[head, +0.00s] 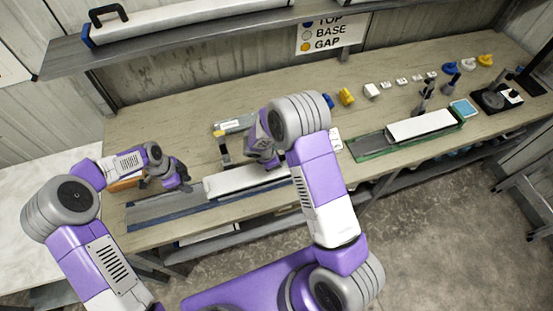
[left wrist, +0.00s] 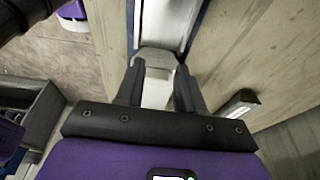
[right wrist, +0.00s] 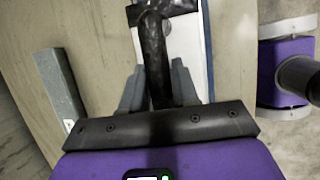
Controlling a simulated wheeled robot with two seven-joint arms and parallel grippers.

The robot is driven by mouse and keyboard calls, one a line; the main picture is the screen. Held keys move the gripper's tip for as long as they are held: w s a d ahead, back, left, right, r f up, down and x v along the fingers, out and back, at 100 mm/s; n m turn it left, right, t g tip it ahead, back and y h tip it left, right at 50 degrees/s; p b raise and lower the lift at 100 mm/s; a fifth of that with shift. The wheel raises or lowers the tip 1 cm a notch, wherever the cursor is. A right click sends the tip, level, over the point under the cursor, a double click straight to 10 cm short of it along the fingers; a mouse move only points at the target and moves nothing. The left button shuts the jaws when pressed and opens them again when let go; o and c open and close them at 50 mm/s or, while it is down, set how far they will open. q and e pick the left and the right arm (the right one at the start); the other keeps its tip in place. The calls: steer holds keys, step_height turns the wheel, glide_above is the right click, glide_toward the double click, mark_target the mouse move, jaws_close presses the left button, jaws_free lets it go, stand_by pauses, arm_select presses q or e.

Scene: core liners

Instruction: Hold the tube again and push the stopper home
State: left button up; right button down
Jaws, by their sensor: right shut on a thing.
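The white tube (head: 235,181) lies in a blue-edged rack (head: 165,216) on the bench. My left gripper (head: 182,181) is at its left end. In the left wrist view, my left fingers (left wrist: 158,92) are apart, on either side of a pale rounded piece (left wrist: 156,60) at the end of the pale trough. I cannot tell whether this piece is the stopper. My right gripper (right wrist: 157,92) is shut on a dark rod-like tool (right wrist: 154,58) with a wider head, above the pale tube (right wrist: 183,45). My right arm hides part of the tube in the head view.
A second rack (head: 370,151) with a white tube (head: 420,125) stands at the right. A grey bar (right wrist: 58,85) lies beside my right gripper. Yellow (head: 346,96) and blue (head: 328,101) pieces and several small white blocks sit at the back. A shelf (head: 190,38) overhangs the back.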

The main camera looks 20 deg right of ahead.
steer(key=c, duration=0.8)
jaws_free()
steer(key=v, duration=1.2)
